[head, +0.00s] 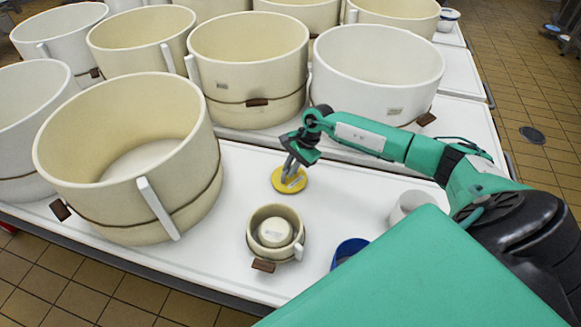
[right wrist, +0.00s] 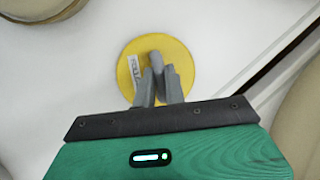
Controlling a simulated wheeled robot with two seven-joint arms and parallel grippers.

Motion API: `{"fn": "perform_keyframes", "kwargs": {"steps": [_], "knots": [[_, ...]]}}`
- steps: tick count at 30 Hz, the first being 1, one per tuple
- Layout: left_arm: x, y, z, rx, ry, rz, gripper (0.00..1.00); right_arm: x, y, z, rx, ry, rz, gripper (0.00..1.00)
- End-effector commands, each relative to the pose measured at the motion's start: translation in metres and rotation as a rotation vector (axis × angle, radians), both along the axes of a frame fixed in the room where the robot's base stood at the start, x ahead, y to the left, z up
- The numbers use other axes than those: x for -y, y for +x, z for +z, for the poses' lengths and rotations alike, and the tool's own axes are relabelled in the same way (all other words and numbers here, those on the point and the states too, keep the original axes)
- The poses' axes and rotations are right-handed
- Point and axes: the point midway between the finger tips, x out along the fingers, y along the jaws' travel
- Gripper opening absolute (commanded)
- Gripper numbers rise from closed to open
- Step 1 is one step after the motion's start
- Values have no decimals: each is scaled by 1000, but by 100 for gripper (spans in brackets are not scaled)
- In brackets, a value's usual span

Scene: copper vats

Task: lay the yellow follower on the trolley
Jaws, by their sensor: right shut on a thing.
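The yellow follower (head: 289,180) is a flat round disc with a small white label on top. In the head view it is over the white tabletop, between the large vats and a small cream vat. My right gripper (head: 291,169) comes down from above and is shut on the middle of the follower. I cannot tell whether the disc touches the tabletop. My left gripper is not in view. I cannot make out a separate trolley.
Large cream and white vats crowd the back and left, including a big cream vat (head: 70,165) and a white vat (head: 375,75). The small cream vat (head: 257,249) stands in front, with a blue container (head: 345,250) to its right. White tabletop (head: 345,205) is bare right of the follower.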

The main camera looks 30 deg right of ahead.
Motion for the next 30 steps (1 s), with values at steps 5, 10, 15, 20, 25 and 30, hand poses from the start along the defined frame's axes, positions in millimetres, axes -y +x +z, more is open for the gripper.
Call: {"fn": "perform_keyframes", "kwargs": {"steps": [5, 10, 15, 20, 25, 30], "knots": [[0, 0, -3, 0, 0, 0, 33, 0, 0, -3, 1, 0, 0, 0], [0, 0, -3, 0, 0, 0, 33, 0, 0, -2, 1, 0, 0, 0], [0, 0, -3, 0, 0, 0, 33, 0, 0, -2, 1, 0, 0, 29], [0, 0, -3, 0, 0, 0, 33, 0, 0, -3, 1, 0, 0, 37], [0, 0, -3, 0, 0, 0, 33, 0, 0, -2, 0, 0, 0, 37], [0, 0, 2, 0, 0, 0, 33, 0, 0, 6, 1, -1, -1, 37]]}}
